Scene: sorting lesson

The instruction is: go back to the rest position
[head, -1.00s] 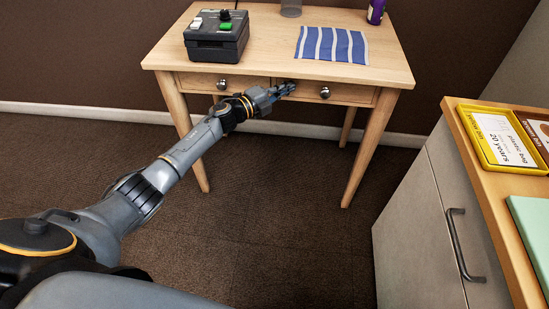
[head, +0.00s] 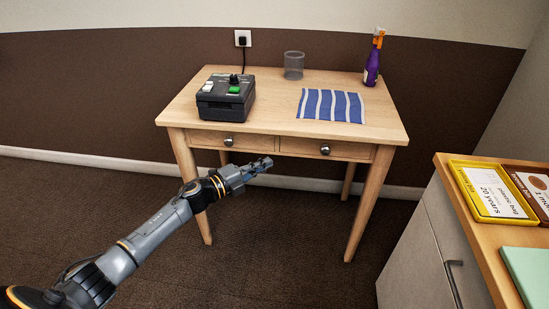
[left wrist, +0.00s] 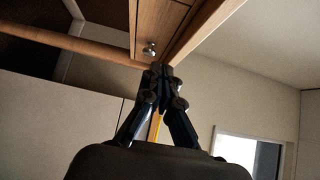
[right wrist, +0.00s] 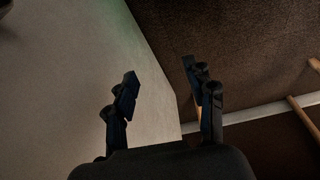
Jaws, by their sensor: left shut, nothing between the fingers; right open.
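My left gripper (head: 262,166) is in front of the wooden table, just below and in front of its drawers, over the floor. Its fingers are shut with nothing between them, as the left wrist view (left wrist: 162,72) also shows. The left drawer (head: 245,142) and right drawer (head: 340,151) look closed. A drawer knob (left wrist: 150,48) shows beyond the fingers in the left wrist view. My right gripper (right wrist: 160,85) shows only in its own wrist view, open and empty, near a pale cabinet side and above the dark floor.
The wooden table (head: 270,88) carries a black box with buttons (head: 226,97), a striped cloth (head: 331,105), a clear cup (head: 294,65) and a purple spray bottle (head: 372,62). A cabinet (head: 432,255) with a yellow tray (head: 457,170) stands at the right. Floor between is clear.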

